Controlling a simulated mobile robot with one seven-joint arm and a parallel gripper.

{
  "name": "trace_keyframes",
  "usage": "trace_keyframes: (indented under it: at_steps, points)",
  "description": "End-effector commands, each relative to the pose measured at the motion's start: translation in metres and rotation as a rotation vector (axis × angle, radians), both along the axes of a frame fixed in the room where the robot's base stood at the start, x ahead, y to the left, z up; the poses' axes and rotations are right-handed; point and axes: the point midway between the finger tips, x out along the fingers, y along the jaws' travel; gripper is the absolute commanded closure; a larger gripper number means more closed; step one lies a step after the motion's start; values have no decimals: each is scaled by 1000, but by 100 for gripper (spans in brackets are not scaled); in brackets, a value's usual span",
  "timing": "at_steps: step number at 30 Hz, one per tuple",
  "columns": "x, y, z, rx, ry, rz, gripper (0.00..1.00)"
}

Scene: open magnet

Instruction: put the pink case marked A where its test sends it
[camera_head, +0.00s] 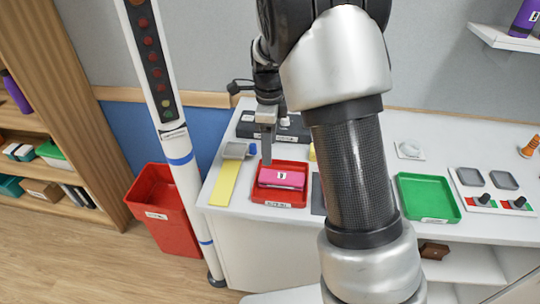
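A pink case (281,179) with a small white label lies in the red tray (268,200) on the white counter. The mark on the label is too small to read with certainty. My gripper (266,160) points down just above the back left edge of the case. Its fingers are seen edge-on, so I cannot tell whether they are open or touching the case. A green tray (424,192) stands empty on the counter to the right of my arm.
A pole with a column of lamps (152,55) stands left of the counter, beside a red floor bin (160,207). A yellow strip (224,184) lies left of the red tray. A switch panel (494,203) is at right. My arm hides the counter's middle.

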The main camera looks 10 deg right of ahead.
Motion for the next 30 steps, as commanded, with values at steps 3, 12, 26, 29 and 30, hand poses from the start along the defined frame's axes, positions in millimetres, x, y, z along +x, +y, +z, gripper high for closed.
trace_keyframes:
  at_steps: [3, 12, 26, 29, 30]
  points:
    - [-4, -1, 15, 7, -12, 34, 38]
    - [-80, -15, 119, 18, -183, 611, 38]
    - [-241, -33, 179, -365, -354, 1670, 38]
    - [-255, -35, 176, -427, -343, 1779, 38]
    - [-258, -36, 176, -443, -339, 1806, 38]
